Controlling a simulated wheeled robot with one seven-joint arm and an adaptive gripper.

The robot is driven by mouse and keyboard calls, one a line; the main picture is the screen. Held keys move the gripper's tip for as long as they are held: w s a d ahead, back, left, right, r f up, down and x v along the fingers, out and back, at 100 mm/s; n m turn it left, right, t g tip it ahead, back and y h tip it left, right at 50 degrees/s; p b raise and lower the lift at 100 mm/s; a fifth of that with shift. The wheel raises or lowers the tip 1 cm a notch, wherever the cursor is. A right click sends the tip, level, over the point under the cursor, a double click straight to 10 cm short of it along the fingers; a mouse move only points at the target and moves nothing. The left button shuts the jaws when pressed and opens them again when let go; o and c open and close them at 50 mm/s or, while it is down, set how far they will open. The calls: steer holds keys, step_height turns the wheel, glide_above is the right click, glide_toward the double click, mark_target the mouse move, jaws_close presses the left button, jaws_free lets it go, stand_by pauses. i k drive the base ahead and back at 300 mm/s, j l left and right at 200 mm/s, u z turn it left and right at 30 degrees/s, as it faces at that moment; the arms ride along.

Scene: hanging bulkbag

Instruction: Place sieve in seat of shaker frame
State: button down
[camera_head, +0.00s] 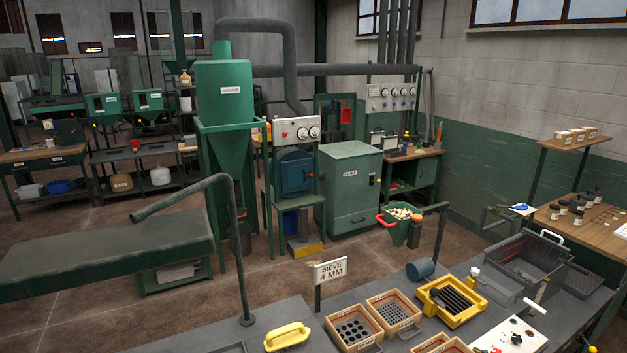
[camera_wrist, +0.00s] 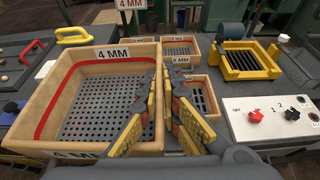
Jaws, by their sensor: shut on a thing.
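My gripper (camera_wrist: 167,92) is shut on the right wall of a wooden sieve (camera_wrist: 60,75) in the wrist view. This sieve has a red band inside, a perforated floor and white 4 MM labels. It fills the left of that view; I cannot tell its height above the bench. The yellow shaker frame (camera_wrist: 275,66) stands beyond and right of my gripper, apart from the sieve. Dark bars show inside its seat. In the head view the shaker frame (camera_head: 482,303) is on the bench; my gripper does not show there.
Other wooden sieves (camera_head: 393,309) (camera_wrist: 215,93) stand left of and before the shaker frame. A 4 MM sign (camera_head: 330,270), yellow handle (camera_head: 287,336) and grey bin (camera_head: 530,258) are nearby.

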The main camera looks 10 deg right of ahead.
mark_target(455, 303)
steer(key=k+l, duration=0.1)
steer(key=l, duration=0.25)
steer(key=k+l, duration=0.1)
steer(key=l, duration=0.25)
steer(key=k+l, duration=0.1)
steer(key=l, duration=0.25)
steer(key=k+l, duration=0.1)
steer(key=l, duration=0.2)
